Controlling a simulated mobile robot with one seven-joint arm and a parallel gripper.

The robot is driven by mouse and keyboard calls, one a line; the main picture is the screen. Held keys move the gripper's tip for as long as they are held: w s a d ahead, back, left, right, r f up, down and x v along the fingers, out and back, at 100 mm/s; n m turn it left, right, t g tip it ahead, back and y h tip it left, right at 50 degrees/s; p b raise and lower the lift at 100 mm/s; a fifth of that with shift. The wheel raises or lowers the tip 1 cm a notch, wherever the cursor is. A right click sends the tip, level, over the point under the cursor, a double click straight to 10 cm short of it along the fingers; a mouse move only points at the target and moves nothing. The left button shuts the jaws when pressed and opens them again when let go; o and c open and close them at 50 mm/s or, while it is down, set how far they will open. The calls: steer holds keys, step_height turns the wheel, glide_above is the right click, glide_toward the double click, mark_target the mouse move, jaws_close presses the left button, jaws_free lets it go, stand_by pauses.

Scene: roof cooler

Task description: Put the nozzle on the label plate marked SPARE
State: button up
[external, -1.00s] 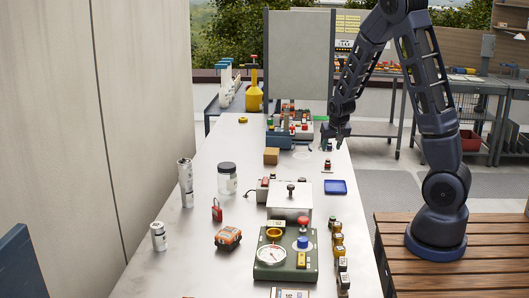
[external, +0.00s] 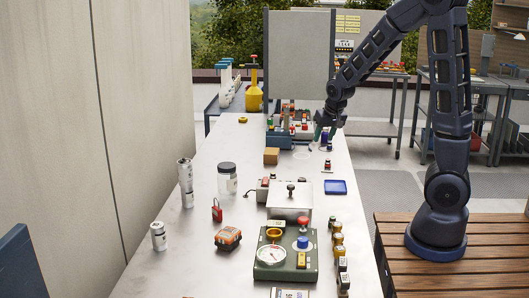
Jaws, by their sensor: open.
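My gripper (external: 320,143) is at the far right of the metal table (external: 180,245), low over its edge, with its fingers pointing down. It is open; the fingers are small and dark, and I cannot see anything held between them. A small light and blue item (external: 328,147) shows right by the fingers; I cannot tell whether it is the nozzle. A small dark red piece (external: 327,165) stands just nearer than the gripper. No marking SPARE can be read, so I cannot tell which item is the label plate.
A blue tray (external: 335,187) lies at the right edge. A metal box with a knob (external: 290,197) and a green gauge unit (external: 285,262) stand nearer. A glass jar (external: 227,178), a red padlock (external: 217,211) and an orange device (external: 228,238) are left. Bare metal lies between.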

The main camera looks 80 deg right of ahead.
steer(key=a+r+n+t+y, duration=0.1)
steer(key=a+r+n, duration=0.1)
steer(key=a+r, duration=0.35)
steer(key=w+a+r+n+y, duration=0.1)
steer(key=a+r+n, duration=0.1)
steer(key=a, duration=0.6)
steer(key=a+r+n+t+y, duration=0.1)
steer(key=a+r+n, duration=0.15)
steer(key=a, duration=0.45)
steer(key=s+a+r+n, duration=0.3)
steer(key=s+a, duration=0.3)
steer(key=a, duration=0.3)
steer(key=s+a+r+n, duration=0.3)
steer(key=s+a, duration=0.3)
steer(key=a, duration=0.3)
steer(key=shift+r+y, duration=0.3)
steer(key=shift+r, duration=0.2)
steer(key=shift+a, duration=0.1)
